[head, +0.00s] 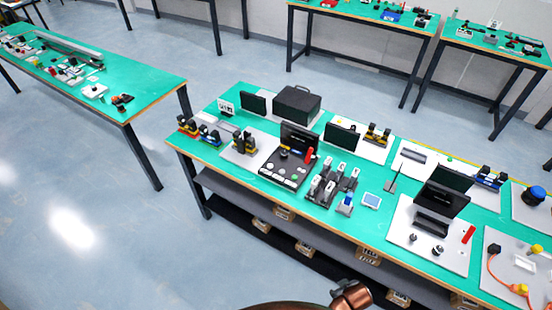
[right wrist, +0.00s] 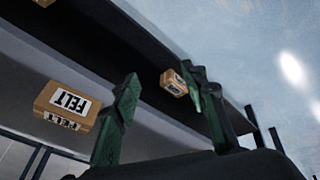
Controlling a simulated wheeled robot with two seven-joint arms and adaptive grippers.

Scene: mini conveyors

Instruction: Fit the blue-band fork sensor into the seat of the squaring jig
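In the head view a dark fork-shaped part with a blue band (head: 209,134) stands at the left end of the near green table. A similar part with blue at its base (head: 489,179) stands toward the right. Which one is the task's sensor I cannot tell. A pale plate (head: 236,155) with a dark two-pronged fixture (head: 244,142) is beside the left one; I cannot tell if this is the squaring jig, and no seat is clear. In the right wrist view my right gripper (right wrist: 160,82) has its fingers spread, with nothing between them. My left gripper is in no view.
The near green table (head: 228,179) is crowded with a black case (head: 297,104), a button panel (head: 286,170), screens and pale plates. Below are dark shelves with small boxes, including a felt box (right wrist: 67,106). Open floor lies left, between this table and another green table (head: 143,91).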

